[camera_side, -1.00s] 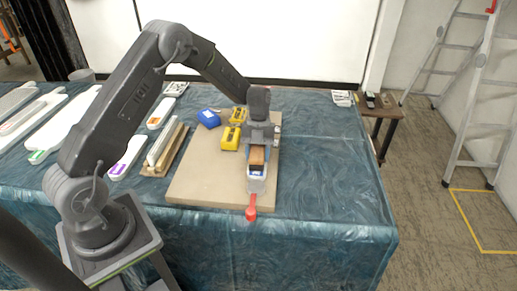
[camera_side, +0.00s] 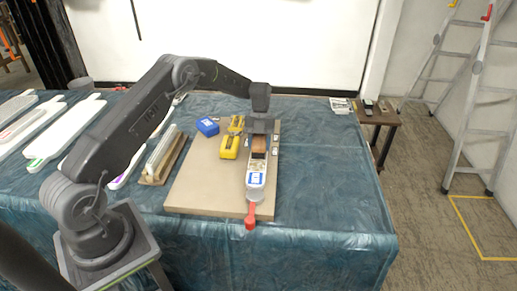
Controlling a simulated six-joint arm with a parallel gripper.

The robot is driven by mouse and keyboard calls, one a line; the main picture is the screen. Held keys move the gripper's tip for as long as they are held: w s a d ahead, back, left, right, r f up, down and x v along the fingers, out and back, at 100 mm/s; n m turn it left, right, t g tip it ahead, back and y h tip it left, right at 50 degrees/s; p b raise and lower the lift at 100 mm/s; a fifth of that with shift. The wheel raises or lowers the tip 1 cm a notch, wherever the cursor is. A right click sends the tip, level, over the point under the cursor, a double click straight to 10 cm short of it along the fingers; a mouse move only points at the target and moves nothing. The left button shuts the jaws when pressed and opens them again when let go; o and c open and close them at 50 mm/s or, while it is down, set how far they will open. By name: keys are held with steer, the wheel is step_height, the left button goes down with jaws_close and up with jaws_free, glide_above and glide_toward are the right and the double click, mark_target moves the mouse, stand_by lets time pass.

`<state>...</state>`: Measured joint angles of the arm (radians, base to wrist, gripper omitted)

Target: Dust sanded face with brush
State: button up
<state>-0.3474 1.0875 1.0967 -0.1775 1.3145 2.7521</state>
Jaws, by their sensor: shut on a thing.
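My gripper (camera_side: 259,135) is shut on a brown wooden block-like piece, likely the brush (camera_side: 259,146), at the far part of the work. Its bristles are too small to make out. Just below it in the picture lies a narrow white piece with a blue-marked face (camera_side: 256,179), lying lengthwise on the tan board (camera_side: 205,185). I cannot tell whether the brush touches this face. A clamp with a red handle (camera_side: 250,217) sits at the near end of the white piece, by the board's front edge.
A white bar on a wooden strip (camera_side: 163,155) stands farther left. Long white panels (camera_side: 40,127) cover the table's left side.

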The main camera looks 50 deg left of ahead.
steer(key=shift+w+a+f, duration=0.1)
steer(key=shift+w+a, duration=1.25)
steer(key=shift+a, duration=0.05)
steer(key=shift+w+a+r, duration=0.15)
steer(key=shift+r, duration=3.95)
